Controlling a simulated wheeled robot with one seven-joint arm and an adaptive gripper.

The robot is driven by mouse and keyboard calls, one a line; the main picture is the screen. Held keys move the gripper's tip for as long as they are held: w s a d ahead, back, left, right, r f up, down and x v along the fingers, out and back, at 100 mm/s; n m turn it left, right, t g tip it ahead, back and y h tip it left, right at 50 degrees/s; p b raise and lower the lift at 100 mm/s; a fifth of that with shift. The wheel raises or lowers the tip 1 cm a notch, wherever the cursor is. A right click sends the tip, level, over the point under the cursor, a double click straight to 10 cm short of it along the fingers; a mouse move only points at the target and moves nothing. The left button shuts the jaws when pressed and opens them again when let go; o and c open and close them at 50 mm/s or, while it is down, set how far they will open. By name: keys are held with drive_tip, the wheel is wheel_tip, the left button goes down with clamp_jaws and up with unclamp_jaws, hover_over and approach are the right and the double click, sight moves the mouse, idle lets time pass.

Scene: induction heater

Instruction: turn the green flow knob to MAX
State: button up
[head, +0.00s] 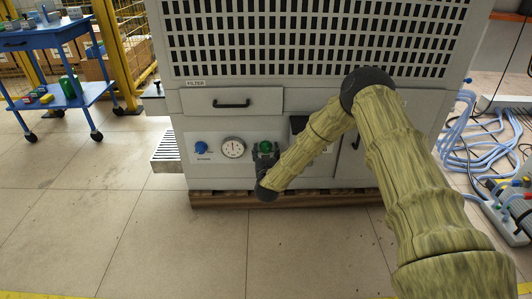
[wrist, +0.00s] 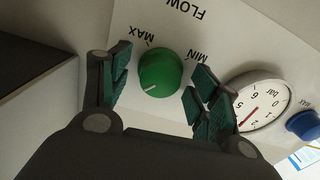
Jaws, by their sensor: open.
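The green flow knob (wrist: 160,72) is on a pale panel, between my gripper's fingers in the wrist view. A gap shows between the knob and the left finger; contact on the right is not clear. My gripper (wrist: 160,66) is open, with green ribbed pads on both sides of the knob. The panel's FLOW, MAX and MIN lettering appears upside down above the knob. The knob's white mark points down and left in this view, away from both MAX and MIN. In the head view the knob (head: 265,147) shows just above my dark gripper (head: 266,160).
A pressure gauge (wrist: 258,102) and a blue knob (wrist: 304,124) are to the right in the wrist view. In the head view, a drawer handle (head: 232,104) protrudes above them. A blue cart (head: 45,39) stands left; hoses (head: 475,140) lie right. Open floor lies in front.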

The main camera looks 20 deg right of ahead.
drive_tip(key=c, duration=1)
drive_tip(key=shift+c, duration=0.2)
drive_tip(key=shift+m, duration=0.3)
drive_tip(key=m+p, duration=0.2)
drive_tip(key=m, duration=0.1)
drive_tip(key=shift+m, duration=0.3)
drive_tip(key=m+p, duration=0.1)
drive_tip(key=m, duration=0.9)
drive_tip(key=shift+f+m, duration=0.1)
drive_tip(key=shift+m, duration=2.2)
